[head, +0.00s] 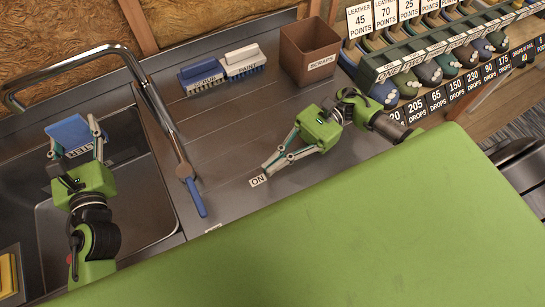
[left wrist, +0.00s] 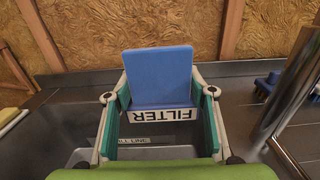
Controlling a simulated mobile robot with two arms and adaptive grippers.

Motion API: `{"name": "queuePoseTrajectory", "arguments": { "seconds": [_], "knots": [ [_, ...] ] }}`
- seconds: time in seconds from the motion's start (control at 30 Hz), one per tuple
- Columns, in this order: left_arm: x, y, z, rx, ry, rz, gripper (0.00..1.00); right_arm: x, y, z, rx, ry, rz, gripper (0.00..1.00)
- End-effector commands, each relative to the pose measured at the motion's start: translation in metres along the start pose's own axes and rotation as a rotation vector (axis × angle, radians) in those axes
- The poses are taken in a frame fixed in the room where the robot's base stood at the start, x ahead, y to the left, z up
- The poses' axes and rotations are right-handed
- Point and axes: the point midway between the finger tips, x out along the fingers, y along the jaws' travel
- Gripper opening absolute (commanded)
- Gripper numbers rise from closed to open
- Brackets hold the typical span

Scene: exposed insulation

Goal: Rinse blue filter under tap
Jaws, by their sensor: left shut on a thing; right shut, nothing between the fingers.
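The blue filter (head: 68,132), labelled FILTER, is between the fingers of my left gripper (head: 76,142), over the sink (head: 140,208). In the left wrist view the filter (left wrist: 158,72) stands upright between the fingertips (left wrist: 159,96). The metal tap (head: 160,105) rises from the counter right of the sink, and its spout curves over to the far left, behind the filter. Its blue handle (head: 196,196) points toward the front. No water shows.
A green surface (head: 330,240) fills the front. A yellow item (head: 8,275) lies at lower left.

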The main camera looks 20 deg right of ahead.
Motion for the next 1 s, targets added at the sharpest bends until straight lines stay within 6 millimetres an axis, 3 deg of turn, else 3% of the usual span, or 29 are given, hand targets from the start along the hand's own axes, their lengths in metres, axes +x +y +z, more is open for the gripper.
{"name": "queuePoseTrajectory", "arguments": {
  "seconds": [1.0],
  "knots": [
    [-0.068,-0.035,0.000,-0.002,0.001,0.000,0.28,0.000,0.000,-0.006,0.000,0.000,0.000,0.00]
  ]
}}
